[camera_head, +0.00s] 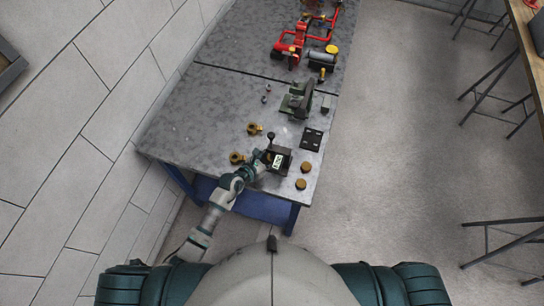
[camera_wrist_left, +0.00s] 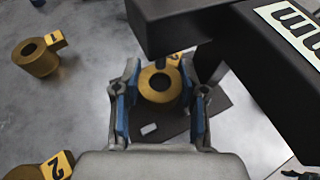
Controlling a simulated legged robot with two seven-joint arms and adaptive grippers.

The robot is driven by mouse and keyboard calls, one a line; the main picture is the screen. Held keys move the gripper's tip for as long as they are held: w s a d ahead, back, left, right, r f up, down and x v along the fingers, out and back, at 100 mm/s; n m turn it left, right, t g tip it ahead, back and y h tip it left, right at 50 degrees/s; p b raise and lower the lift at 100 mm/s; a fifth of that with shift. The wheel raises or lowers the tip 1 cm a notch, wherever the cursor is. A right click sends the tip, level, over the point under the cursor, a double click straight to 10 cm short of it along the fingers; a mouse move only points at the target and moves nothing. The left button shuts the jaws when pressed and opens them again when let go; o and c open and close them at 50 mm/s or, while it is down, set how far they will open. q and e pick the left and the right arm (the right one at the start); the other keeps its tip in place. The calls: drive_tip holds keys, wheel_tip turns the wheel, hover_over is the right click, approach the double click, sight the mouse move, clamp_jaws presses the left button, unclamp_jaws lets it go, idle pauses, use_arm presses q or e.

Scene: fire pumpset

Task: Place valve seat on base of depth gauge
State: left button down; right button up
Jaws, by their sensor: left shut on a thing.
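My left gripper (camera_head: 262,160) is at the left side of the dark depth gauge (camera_head: 279,157) on the table. In the left wrist view, the gripper's blue-padded fingers (camera_wrist_left: 160,100) are shut on a brass ring-shaped valve seat (camera_wrist_left: 158,86) with a yellow tag. The tag's number is hard to read. The seat is over or on the dark flat base (camera_wrist_left: 222,92) of the gauge; I cannot tell if they touch. The gauge's dark upper body (camera_wrist_left: 270,70) with a white display fills the upper right. In the head view the held seat is hidden. My right gripper is not in view.
Two tagged valve seats (camera_head: 254,128) (camera_head: 237,158) stand left of the gauge. Two brass cylinders (camera_head: 306,167) (camera_head: 300,183) stand to its right. A black plate (camera_head: 312,139) and a green-grey device (camera_head: 297,100) lie beyond. Red pump parts (camera_head: 297,40) are at the far end.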

use_arm(q)
drive_tip(key=shift+a, duration=0.15)
drive_tip(key=c, duration=0.9)
unclamp_jaws()
drive_tip(key=v, duration=1.2)
drive_tip(key=shift+s+a, duration=0.1)
